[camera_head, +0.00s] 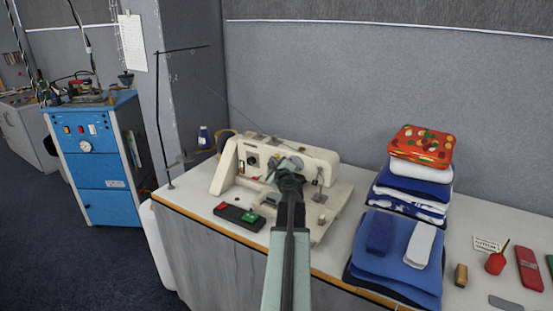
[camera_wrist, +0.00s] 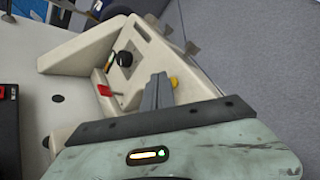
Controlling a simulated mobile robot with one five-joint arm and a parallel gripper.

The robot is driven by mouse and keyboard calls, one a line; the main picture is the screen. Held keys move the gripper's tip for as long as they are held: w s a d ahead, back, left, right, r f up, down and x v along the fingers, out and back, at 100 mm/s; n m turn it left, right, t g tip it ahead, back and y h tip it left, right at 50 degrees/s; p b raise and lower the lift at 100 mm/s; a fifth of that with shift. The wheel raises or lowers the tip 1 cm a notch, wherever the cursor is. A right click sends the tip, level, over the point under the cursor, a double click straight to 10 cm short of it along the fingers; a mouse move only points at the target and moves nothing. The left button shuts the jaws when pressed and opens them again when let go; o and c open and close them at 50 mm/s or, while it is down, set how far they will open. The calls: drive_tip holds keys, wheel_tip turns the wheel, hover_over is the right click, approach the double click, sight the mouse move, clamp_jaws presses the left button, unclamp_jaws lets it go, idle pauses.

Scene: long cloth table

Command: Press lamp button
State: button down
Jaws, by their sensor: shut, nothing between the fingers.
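A cream sewing machine (camera_head: 224,172) stands on the table, and it fills much of the wrist view (camera_wrist: 75,57). Its face carries a dark round knob (camera_wrist: 124,59), a red lever (camera_wrist: 105,90) and a small yellow part (camera_wrist: 174,82). I cannot tell which part is the lamp button. My gripper (camera_wrist: 158,90) is shut and empty, in front of the machine's face. Its fingers point toward the machine, with the yellow part just right of them; contact cannot be told. In the head view my wrist and arm hide part of the machine.
A black switch box (camera_head: 228,212) with red and green buttons lies at the table's front edge. A thin dark thread stand (camera_head: 159,110) rises at the left. Folded blue cloths (camera_head: 395,270) and a stacked pile with a red patterned top (camera_head: 423,145) lie right.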

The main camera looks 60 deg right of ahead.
drive_tip(key=shift+d, duration=0.1)
drive_tip(key=shift+d, duration=0.35)
drive_tip(key=shift+a, duration=0.5)
idle(0.3)
drive_tip(key=shift+a, duration=2.95)
